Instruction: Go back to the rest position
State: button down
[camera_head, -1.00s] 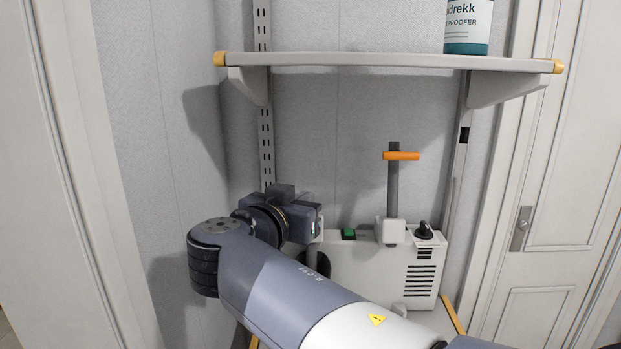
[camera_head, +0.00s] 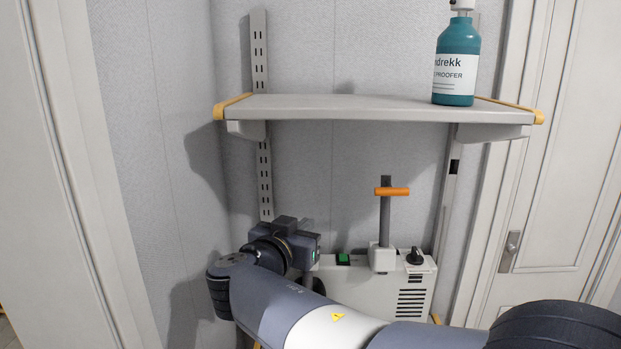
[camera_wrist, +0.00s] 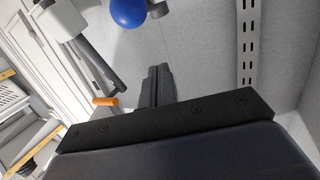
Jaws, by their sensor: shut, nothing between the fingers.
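My gripper (camera_head: 311,252) is at the end of my arm, left of a white machine, in the head view. Its fingers are largely hidden there by the wrist. In the wrist view my gripper (camera_wrist: 157,84) shows two dark fingers close together, with nothing seen between them. The white machine (camera_head: 382,297) has a green button (camera_head: 343,259), a black knob (camera_head: 414,257) and a dark upright post with an orange handle (camera_head: 392,191). The orange handle (camera_wrist: 105,101) also shows in the wrist view, left of the fingers. My arm hides the machine's lower left.
A grey shelf (camera_head: 330,108) with yellow end trims hangs above the machine and my gripper. A teal bottle (camera_head: 455,62) stands at its right. A blue ball-shaped thing (camera_wrist: 128,12) is at the wrist view's top. A door (camera_head: 560,200) is at right.

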jog(key=r+b, duration=0.2)
jog(key=r, duration=0.1)
jog(key=shift+w+d+r, duration=0.15)
jog(key=shift+w+r, duration=0.1)
jog(key=shift+w, duration=0.15)
jog(key=s+a+r+n+b, duration=0.1)
jog(key=s+a+n+b, duration=0.1)
jog(key=s, duration=0.6)
jog(key=shift+a+n, duration=0.4)
jog(key=shift+a, duration=0.2)
